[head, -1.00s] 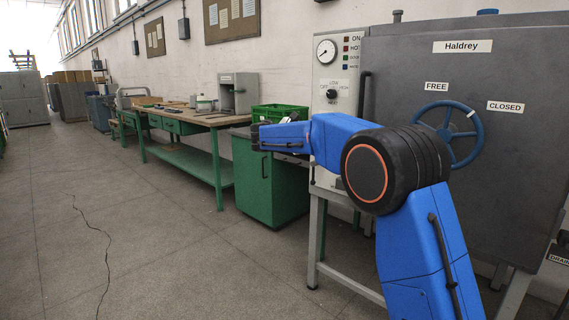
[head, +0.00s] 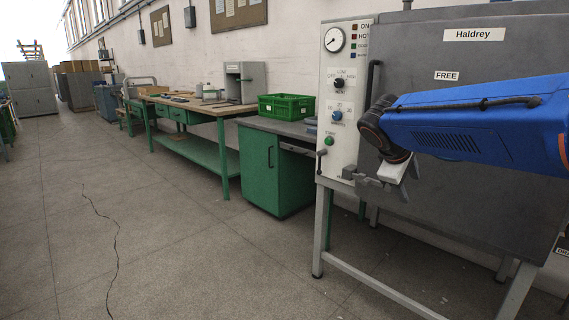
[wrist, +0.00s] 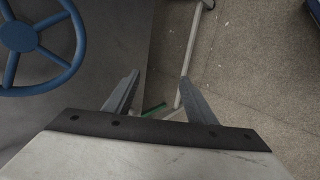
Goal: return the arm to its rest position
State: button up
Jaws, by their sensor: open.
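My blue arm reaches in from the right in the head view, in front of the grey Haldrey cabinet (head: 440,62). My gripper (head: 362,181) hangs at the end of the black wrist, close to the cabinet's control panel at its lower right. In the wrist view my gripper (wrist: 155,92) shows two grey fingers spread apart with nothing between them. Past them are the floor and a cabinet leg. Whether the gripper touches the panel cannot be told from the head view.
The control panel (head: 340,90) has a gauge, knobs and buttons. A blue handwheel (wrist: 38,45) is on the cabinet door at the left of the wrist view. A green crate (head: 286,106) sits on a green bench cupboard (head: 272,170). The floor at left is clear.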

jog(key=s+a+f+m+y, duration=0.1)
jog(key=s+f, duration=0.4)
jog(key=s, duration=0.5)
jog(key=s+a+f+m+y, duration=0.1)
jog(key=s+f+m+y, duration=0.2)
jog(key=s, duration=0.6)
jog(key=s+a+f+m+y, duration=0.2)
jog(key=s+f+m, duration=0.2)
jog(key=s+f, duration=0.5)
jog(key=shift+s+m+g, duration=0.3)
jog(key=shift+s+m, duration=0.1)
jog(key=shift+s, duration=0.45)
jog(key=shift+w+d+r, duration=0.1)
